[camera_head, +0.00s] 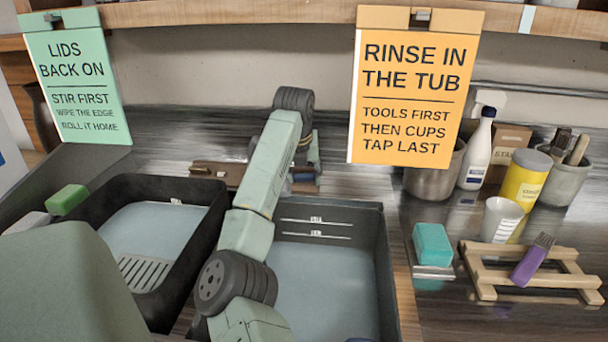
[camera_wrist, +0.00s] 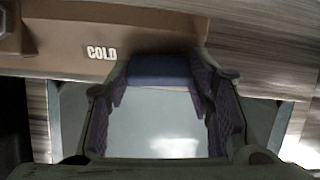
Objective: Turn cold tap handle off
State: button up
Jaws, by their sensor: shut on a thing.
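The cold tap handle (camera_wrist: 160,72) shows in the wrist view as a blue block beside a brown tap base (camera_wrist: 55,45) marked COLD. My gripper (camera_wrist: 162,88) has its two dark padded fingers on either side of the handle and is shut on it. In the head view the brown tap base (camera_head: 212,172) is partly seen at the back of the sink. My arm hides most of the handle and the gripper there. I cannot tell from these views how far the handle is turned.
Two dark tubs, the left (camera_head: 208,190) and the right (camera_head: 378,250), hold pale water below my arm. A green sign (camera_head: 75,80) and an orange sign (camera_head: 415,90) hang from the shelf. A spray bottle (camera_head: 478,150), a yellow can (camera_head: 524,182) and a wooden rack (camera_head: 480,262) stand right.

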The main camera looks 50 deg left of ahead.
jog(key=shift+m, duration=0.8)
jog(key=shift+c, duration=0.4)
jog(key=o, duration=1.2)
jog(key=shift+c, duration=0.2)
jog(key=v, duration=1.2)
jog(key=shift+w, duration=0.2)
jog(key=shift+d, duration=0.1)
